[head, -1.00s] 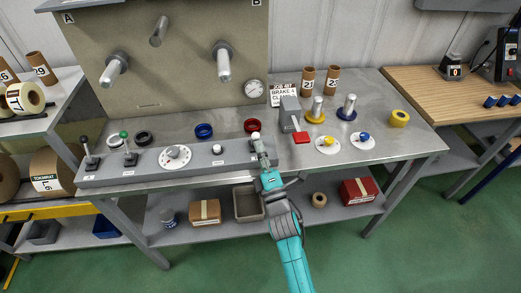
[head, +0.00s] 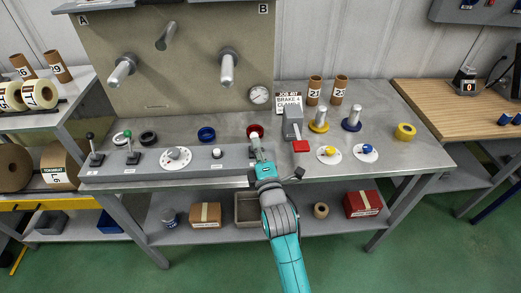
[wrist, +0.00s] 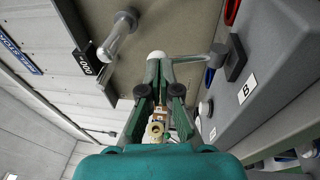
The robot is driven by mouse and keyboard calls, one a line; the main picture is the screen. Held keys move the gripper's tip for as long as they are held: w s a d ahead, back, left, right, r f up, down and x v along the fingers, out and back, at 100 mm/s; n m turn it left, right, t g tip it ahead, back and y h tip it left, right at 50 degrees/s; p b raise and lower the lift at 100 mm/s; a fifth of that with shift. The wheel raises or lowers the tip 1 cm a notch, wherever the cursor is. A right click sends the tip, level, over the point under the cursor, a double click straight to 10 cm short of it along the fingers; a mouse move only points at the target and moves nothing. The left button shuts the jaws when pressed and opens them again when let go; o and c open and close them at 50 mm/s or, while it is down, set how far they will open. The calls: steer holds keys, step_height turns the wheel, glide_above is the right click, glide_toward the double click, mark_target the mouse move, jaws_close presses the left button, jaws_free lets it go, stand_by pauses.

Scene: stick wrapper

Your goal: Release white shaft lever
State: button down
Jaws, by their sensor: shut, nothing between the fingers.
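The white-knobbed lever (head: 254,135) stands at the right end of the grey control panel (head: 200,170). In the wrist view its white knob (wrist: 157,55) is just beyond my fingertips, and its metal shaft (wrist: 190,59) runs right to a dark pivot on the panel. My gripper (head: 259,153) is at this lever, on its near side. In the wrist view the fingers of my gripper (wrist: 160,70) come together below the knob and hold nothing. My fingers partly hide the lever, and whether they touch it is unclear.
Black-knobbed (head: 91,136) and green-knobbed (head: 128,135) levers and a white dial (head: 174,158) are on the panel's left. A red ring (head: 256,130) lies behind the lever. Open floor lies in front.

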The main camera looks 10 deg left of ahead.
steer(key=shift+w+a+r+g+h, duration=0.15)
steer(key=shift+w+r+g+h, duration=0.45)
steer(key=shift+w+r+g, duration=0.25)
steer(key=g, duration=0.1)
steer(key=w+g, duration=0.1)
steer(key=g+h, duration=0.1)
steer(key=shift+w+a+r+m, duration=0.3)
steer(key=shift+w+m, duration=0.1)
steer(key=shift+w+a+g, duration=0.1)
steer(key=shift+w+g, duration=0.15)
steer(key=shift+w, duration=0.2)
steer(key=shift+w+a, duration=0.2)
steer(key=shift+w, duration=0.4)
